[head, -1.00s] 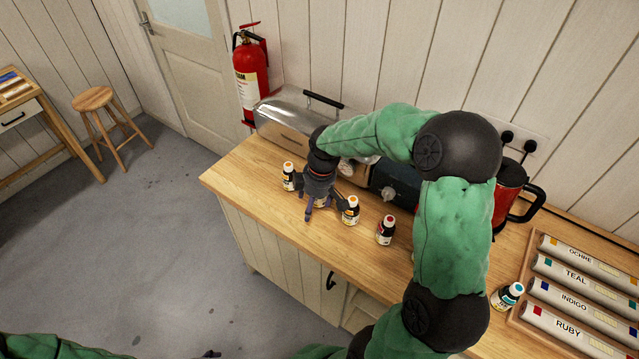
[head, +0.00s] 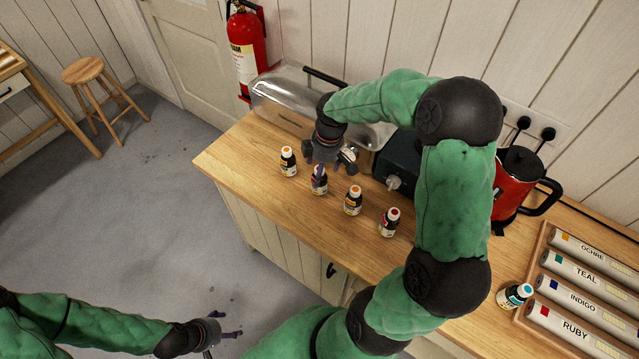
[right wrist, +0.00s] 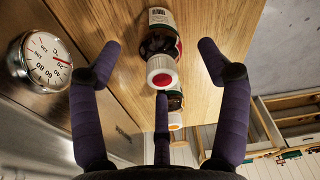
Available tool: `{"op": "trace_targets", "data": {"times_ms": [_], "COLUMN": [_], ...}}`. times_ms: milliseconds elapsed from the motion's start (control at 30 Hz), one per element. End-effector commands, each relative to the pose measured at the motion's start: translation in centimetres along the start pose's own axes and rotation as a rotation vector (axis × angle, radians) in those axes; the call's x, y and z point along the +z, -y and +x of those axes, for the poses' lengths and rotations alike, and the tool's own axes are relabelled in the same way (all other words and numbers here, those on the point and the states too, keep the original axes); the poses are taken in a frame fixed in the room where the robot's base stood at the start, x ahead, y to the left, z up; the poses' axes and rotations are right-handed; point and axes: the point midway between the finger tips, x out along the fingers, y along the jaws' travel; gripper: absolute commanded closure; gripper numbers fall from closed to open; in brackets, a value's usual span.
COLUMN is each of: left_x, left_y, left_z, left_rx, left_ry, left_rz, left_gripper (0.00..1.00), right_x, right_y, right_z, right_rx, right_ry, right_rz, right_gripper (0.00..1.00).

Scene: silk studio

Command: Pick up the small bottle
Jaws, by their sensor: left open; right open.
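Several small dark bottles with pale labels stand in a row on the wooden counter (head: 262,200): an orange-capped one (head: 288,162), one whose cap is hidden (head: 319,185), another orange-capped one (head: 353,201) and a red-capped one (head: 389,223). My right gripper (head: 330,165) is open and empty just above and behind the second bottle, one finger crossing in front of its top. In the right wrist view, the red-capped bottle (right wrist: 160,72) shows beyond and between the spread fingers, with an orange cap (right wrist: 175,122) below it. My left gripper (head: 225,331) is open and empty over the floor, lower left.
A shiny metal case (head: 290,100) and a dark box (head: 398,160) stand behind the row. A red kettle (head: 515,182) is to the right. The counter's front left is clear.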

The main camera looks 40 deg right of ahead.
Motion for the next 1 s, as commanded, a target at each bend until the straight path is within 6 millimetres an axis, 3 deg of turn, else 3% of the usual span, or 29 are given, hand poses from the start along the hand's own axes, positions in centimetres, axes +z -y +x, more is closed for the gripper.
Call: {"op": "trace_targets", "data": {"times_ms": [300, 567, 800, 1000], "left_x": [0.0, 0.0, 0.0, 0.0], "left_y": [0.3, 0.3, 0.3, 0.3], "left_z": [0.8, 0.8, 0.8, 0.8], "left_rx": [0.000, 0.000, 0.000, 0.000], "left_ry": [0.000, 0.000, 0.000, 0.000], "left_rz": [0.000, 0.000, 0.000, 0.000], "left_gripper": [0.28, 0.28, 0.28, 0.28], "right_x": [-0.3, -0.3, -0.3, -0.3], "right_y": [0.0, 0.0, 0.0, 0.0], "right_z": [4.3, 4.6, 4.6, 4.6], "right_rx": [-0.004, -0.001, -0.002, -0.002], "right_ry": [0.002, 0.001, 0.001, 0.001], "right_rz": [0.000, 0.000, 0.000, 0.000], "right_gripper": [0.24, 0.24, 0.86, 0.87]}}
